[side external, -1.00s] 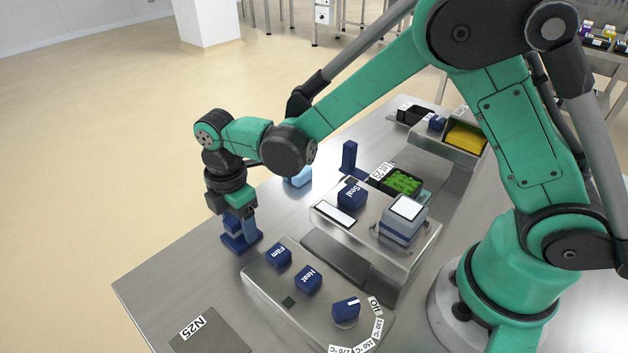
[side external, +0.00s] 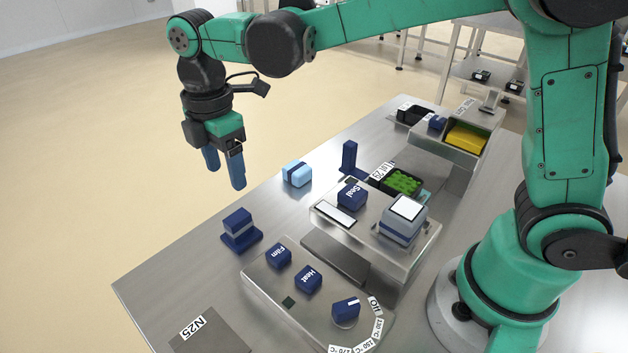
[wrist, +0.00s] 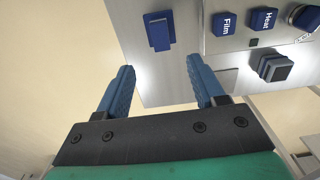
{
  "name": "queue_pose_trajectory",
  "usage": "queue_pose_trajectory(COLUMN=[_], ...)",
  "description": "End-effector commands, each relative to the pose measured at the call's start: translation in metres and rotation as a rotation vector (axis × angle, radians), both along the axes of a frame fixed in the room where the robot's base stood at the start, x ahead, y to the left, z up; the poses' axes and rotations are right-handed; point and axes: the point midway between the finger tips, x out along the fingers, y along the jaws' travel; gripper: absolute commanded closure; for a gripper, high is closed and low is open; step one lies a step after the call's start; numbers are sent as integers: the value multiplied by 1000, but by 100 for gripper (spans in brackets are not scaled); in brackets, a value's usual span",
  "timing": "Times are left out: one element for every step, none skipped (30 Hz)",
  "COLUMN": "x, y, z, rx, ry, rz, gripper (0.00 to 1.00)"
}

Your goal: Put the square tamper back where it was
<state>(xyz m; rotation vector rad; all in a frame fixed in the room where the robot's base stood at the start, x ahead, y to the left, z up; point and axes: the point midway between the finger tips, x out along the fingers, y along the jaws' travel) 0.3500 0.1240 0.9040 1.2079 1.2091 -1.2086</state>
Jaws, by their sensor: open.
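The sealer has Film (side external: 278,256), Heat (side external: 308,279) and Seal (side external: 351,196) buttons. A dark blue post (side external: 349,160) and a green-filled tray (side external: 403,182) stand farther back. A plate marked N25 (side external: 210,335) lies in front.

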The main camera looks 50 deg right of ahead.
Motion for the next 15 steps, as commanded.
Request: queue_pose_trajectory(x=[0, 0, -1, -1, -2, -4, -6, -8, -13, -16, -21, -28, -33, -38, -46], y=[0, 0, -1, -2, -4, -8, -12, -17, -25, -32, -40, -50, -57, -65, -74], z=[5, 7, 9, 11, 13, 16, 18, 20, 24, 26, 29, 31, 32, 33, 33], rx=[0, 0, 1, 2, 4, 9, 16, 23, 37, 50, 66, 90, 111, 134, 168], ry=[0, 0, -2, -6, -12, -25, -40, -57, -86, -111, -138, -175, -204, -233, -270], rz=[0, -1, -6, -17, -34, -71, -110, -159, -239, -309, -386, -495, -580, -665, -777], gripper=[38, 38, 38, 38, 38, 38, 38, 38, 38, 38, 38, 38, 38, 38, 38])
